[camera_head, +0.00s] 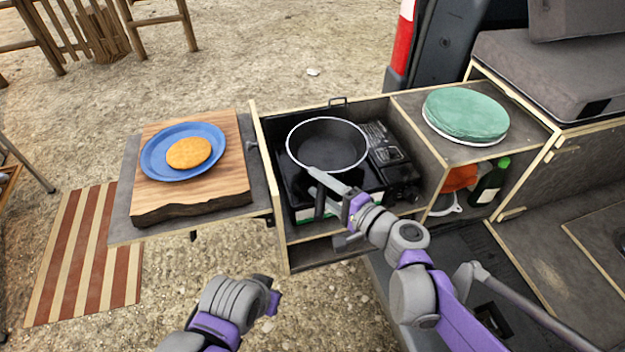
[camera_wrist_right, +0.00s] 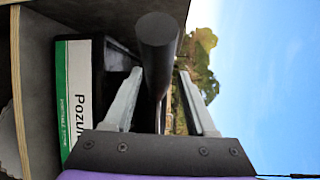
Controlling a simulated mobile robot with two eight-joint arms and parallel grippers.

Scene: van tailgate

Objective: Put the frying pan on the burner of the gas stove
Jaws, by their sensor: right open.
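The black frying pan (camera_head: 327,142) with a pale rim sits over the gas stove (camera_head: 292,180) in the pull-out box; whether it rests squarely on the burner is hard to tell, since it covers the burner. Its dark handle (camera_head: 320,206) points toward me, and the handle shows large in the right wrist view (camera_wrist_right: 158,45). My right gripper (camera_head: 317,184) is open at the pan's near side. In the right wrist view its fingers (camera_wrist_right: 160,77) stand on both sides of the handle, with a gap visible. My left arm shows at bottom left, but its fingers are hidden.
A wooden board (camera_head: 200,195) with a blue plate (camera_head: 160,168) and an orange-brown flat food (camera_head: 188,152) is left of the box. Wooden box walls surround the stove.

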